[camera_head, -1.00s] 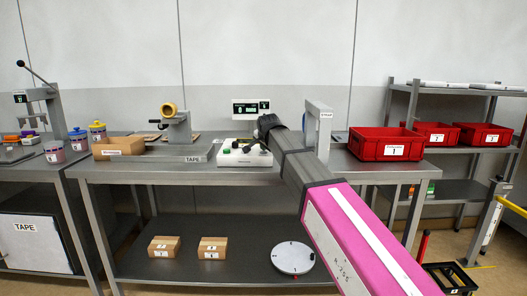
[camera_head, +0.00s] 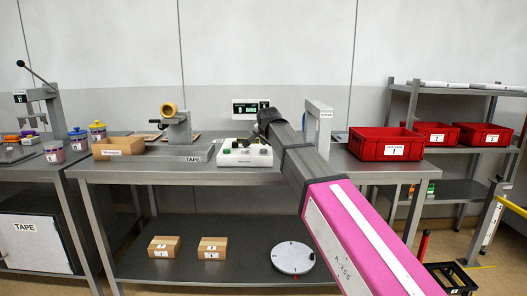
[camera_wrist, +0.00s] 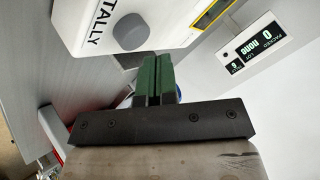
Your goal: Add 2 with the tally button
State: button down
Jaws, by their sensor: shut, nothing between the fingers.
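The tally button (camera_wrist: 132,31) is a round grey knob on a white box face marked TALLY in the wrist view. My gripper (camera_wrist: 153,62) shows there as two green fingers, shut with nothing between them. Its tips are just below the button in the picture; I cannot tell whether they touch it. In the head view the white control box (camera_head: 240,158) with a green button sits on the bench, and my arm's end is just above its right side, with the fingers hard to make out. A wall display (camera_wrist: 265,42) appears to read packed 0, lot none.
A tape dispenser (camera_head: 178,124) and an open carton (camera_head: 118,147) stand left of the box. A grey arch (camera_head: 320,112) and a red bin (camera_head: 385,143) stand to the right. Two cartons and a round white disc (camera_head: 293,258) lie on the lower shelf.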

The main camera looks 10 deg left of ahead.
aim_at(265, 150)
jog(key=shift+r, duration=0.1)
jog(key=shift+r, duration=2.4)
jog(key=shift+r, duration=0.1)
dwell(0.7)
notch_tip(265, 150, up, 4)
jog(key=shift+f, duration=0.2)
jog(key=shift+f, duration=0.15)
jog(key=shift+f, duration=4.3)
jog(key=shift+f, duration=0.15)
jog(key=shift+f, duration=0.25)
